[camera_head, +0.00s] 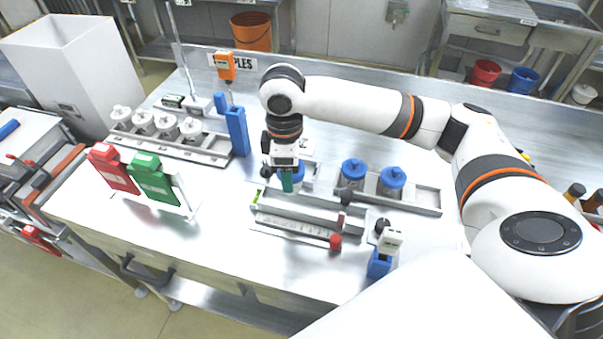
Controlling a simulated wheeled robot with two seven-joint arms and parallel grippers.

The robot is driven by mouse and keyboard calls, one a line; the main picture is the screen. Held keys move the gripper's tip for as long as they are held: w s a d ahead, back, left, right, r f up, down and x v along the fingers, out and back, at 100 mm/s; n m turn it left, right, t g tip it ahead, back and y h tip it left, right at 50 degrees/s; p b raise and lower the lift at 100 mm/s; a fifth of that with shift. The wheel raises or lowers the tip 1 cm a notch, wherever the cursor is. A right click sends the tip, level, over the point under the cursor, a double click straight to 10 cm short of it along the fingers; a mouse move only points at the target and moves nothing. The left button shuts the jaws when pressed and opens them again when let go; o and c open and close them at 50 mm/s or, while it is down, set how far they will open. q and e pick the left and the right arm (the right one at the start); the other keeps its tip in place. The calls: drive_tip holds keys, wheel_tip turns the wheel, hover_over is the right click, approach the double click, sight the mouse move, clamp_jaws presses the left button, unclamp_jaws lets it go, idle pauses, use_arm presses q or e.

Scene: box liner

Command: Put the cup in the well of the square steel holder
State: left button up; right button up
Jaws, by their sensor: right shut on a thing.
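My right gripper (286,182) points down over the middle of the table and is shut on a cup with a blue top (299,178). The cup is mostly hidden behind the fingers. It is low, at the left end of a steel rack (428,200); I cannot tell whether it touches the steel below. A squarish steel piece (312,172) shows just right of the gripper and may be the square steel holder; its well is hidden. Two more blue-topped cups, one (353,172) and another (391,181), stand upright in the rack to the right. My left gripper does not show.
A steel rack of several grey-lidded jars (167,127) stands at the left, with a blue holder (237,131) beside it. Red (112,168) and green (152,180) holders stand at the front left. A steel tray (295,226) with a red knob lies in front of the gripper.

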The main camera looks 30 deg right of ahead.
sight(302, 159)
drive_tip(key=w+d+r+n, duration=0.2)
drive_tip(key=w+d+n, duration=0.55)
drive_tip(key=n, duration=0.55)
drive_tip(key=f, duration=0.3)
drive_tip(key=f+p, duration=0.1)
drive_tip(key=f, duration=0.2)
drive_tip(key=f+p, duration=0.1)
drive_tip(key=f, duration=0.2)
drive_tip(key=shift+s+d+f, duration=0.25)
drive_tip(key=shift+f, duration=0.15)
drive_tip(key=shift+f+p, duration=0.15)
drive_tip(key=shift+p, duration=0.15)
drive_tip(key=o, duration=1)
wheel_tip(302, 159, up, 12)
drive_tip(key=b, duration=0.2)
drive_tip(key=shift+r, duration=0.2)
drive_tip(key=shift+f, duration=0.1)
